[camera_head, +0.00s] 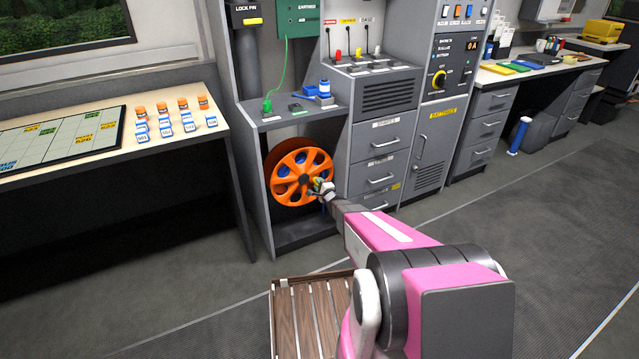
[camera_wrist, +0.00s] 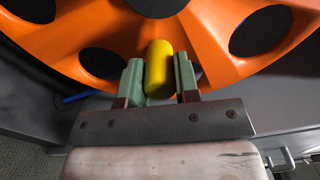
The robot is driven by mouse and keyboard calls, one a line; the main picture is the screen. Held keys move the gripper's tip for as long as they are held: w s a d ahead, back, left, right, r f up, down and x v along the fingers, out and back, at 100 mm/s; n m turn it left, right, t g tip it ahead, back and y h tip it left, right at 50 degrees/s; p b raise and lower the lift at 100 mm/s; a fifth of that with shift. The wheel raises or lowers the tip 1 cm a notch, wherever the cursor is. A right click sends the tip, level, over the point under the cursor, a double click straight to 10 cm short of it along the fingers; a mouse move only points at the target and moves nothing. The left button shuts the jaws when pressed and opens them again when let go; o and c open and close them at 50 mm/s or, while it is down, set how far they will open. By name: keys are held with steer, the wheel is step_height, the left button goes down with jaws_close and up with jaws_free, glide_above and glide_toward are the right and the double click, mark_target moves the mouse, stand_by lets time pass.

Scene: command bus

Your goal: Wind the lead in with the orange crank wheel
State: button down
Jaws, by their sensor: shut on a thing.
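The orange crank wheel (camera_head: 293,165) stands upright in the lower open bay of the grey cabinet. It also fills the top of the wrist view (camera_wrist: 200,45), with dark round holes in it. My gripper (camera_head: 320,187) is at the wheel's lower right side. In the wrist view, its two green-padded fingers (camera_wrist: 158,80) are on either side of a yellow handle (camera_wrist: 158,68) that stands out from the wheel, and they are shut on it. A short piece of blue lead (camera_wrist: 85,96) shows below the wheel at the left. Most of the lead is hidden.
A shelf (camera_head: 290,114) above the wheel holds a green plug (camera_head: 267,105) and blue items. Grey drawers (camera_head: 381,172) stand close at the right. A slatted wooden platform (camera_head: 300,325) lies in front.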

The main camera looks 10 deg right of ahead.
steer(key=shift+a+f+m, duration=0.15)
steer(key=shift+f+m, duration=0.3)
steer(key=shift+m, duration=0.35)
steer(key=c, duration=0.8)
jaws_free()
steer(key=shift+c, duration=0.2)
steer(key=shift+s, duration=0.1)
steer(key=v, duration=1)
steer(key=shift+s, duration=0.4)
